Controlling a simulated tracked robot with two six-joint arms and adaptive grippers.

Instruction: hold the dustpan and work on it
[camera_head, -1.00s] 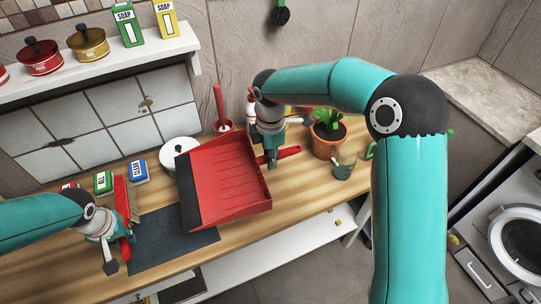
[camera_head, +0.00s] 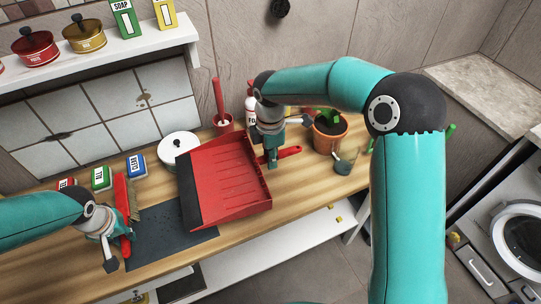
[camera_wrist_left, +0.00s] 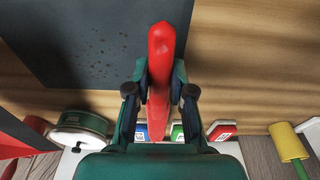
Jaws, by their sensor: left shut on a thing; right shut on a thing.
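The red dustpan (camera_head: 232,180) has a black front lip and is tilted above the counter, with a few small dark marks on its pan. My right gripper (camera_head: 271,160) is shut on its red handle (camera_head: 289,153), behind the pan. My left gripper (camera_head: 118,245) is shut on a red hand brush (camera_head: 121,200) with tan bristles, left of the dustpan and apart from it. In the left wrist view, the brush's red handle (camera_wrist_left: 160,50) stands between the fingers of this gripper (camera_wrist_left: 158,92).
A dark mat (camera_head: 165,245) with specks lies below and left of the dustpan. A white lidded pot (camera_head: 179,148), small coloured boxes (camera_head: 102,178), a potted plant (camera_head: 328,140) and a grey-green cup (camera_head: 345,160) stand around on the wooden counter (camera_head: 250,235). A shelf (camera_head: 100,55) hangs above.

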